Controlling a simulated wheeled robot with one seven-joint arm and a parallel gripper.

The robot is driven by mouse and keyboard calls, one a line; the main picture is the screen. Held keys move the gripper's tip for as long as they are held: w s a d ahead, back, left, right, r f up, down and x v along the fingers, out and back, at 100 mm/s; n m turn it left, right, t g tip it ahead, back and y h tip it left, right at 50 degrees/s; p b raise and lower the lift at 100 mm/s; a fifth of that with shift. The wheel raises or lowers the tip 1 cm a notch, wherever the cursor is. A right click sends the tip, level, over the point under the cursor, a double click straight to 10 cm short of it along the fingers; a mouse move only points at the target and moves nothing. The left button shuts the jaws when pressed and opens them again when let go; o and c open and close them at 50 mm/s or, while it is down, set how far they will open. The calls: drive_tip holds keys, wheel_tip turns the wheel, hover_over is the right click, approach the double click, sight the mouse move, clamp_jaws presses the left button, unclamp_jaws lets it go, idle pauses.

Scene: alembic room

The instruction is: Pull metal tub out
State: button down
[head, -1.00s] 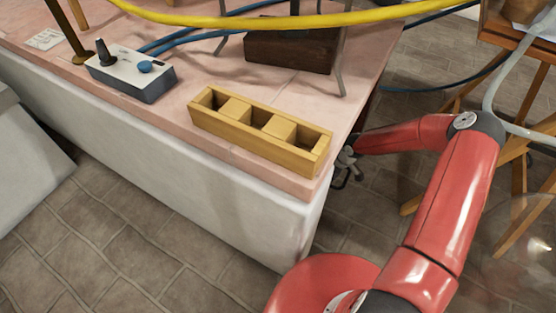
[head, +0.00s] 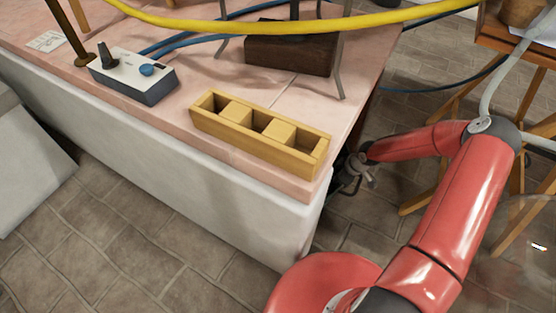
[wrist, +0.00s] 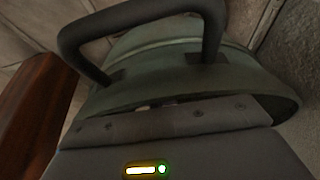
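My gripper (head: 350,178) is low beside the right end of the pink-topped counter, partly hidden by its corner in the head view. In the wrist view, my gripper's dark body fills the bottom. Just beyond it is a rounded grey-green metal thing, apparently the metal tub (wrist: 165,65), with a curved edge. A dark arched bar, which looks like a handle, crosses the top of that view in front of it. The fingers cannot be made out clearly, so I cannot tell whether they are open or shut, or touching the tub. The tub cannot be made out in the head view.
The pink counter (head: 170,95) carries a yellow compartment box (head: 240,140), a grey control box (head: 132,82) and a dark block (head: 290,55). A wooden stand (head: 532,180) is right of my arm. A reddish-brown panel (wrist: 40,110) is left in the wrist view. Tiled floor lies open in front.

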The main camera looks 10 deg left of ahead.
sight(357, 188)
drive_tip(key=shift+s+d, duration=0.35)
drive_tip(key=shift+d, duration=0.35)
drive_tip(key=shift+f, duration=0.1)
drive_tip(key=shift+s+d+p, duration=0.3)
drive_tip(key=shift+s+d, duration=0.1)
drive_tip(key=shift+d, duration=0.5)
drive_tip(key=shift+s+d+p, duration=0.35)
drive_tip(key=shift+d, duration=0.6)
drive_tip(key=shift+s+d+p, duration=0.3)
drive_tip(key=shift+s+d, duration=0.1)
drive_tip(key=shift+d, duration=0.5)
drive_tip(key=s+d+p, duration=0.1)
drive_tip(key=s+d, duration=0.1)
drive_tip(key=d, duration=0.3)
drive_tip(key=shift+s+d, duration=0.2)
drive_tip(key=shift+d, duration=0.05)
drive_tip(key=s+d+p, duration=0.1)
drive_tip(key=s+d, duration=0.1)
drive_tip(key=d, duration=0.3)
drive_tip(key=shift+s+d, duration=0.2)
drive_tip(key=shift+d, duration=0.05)
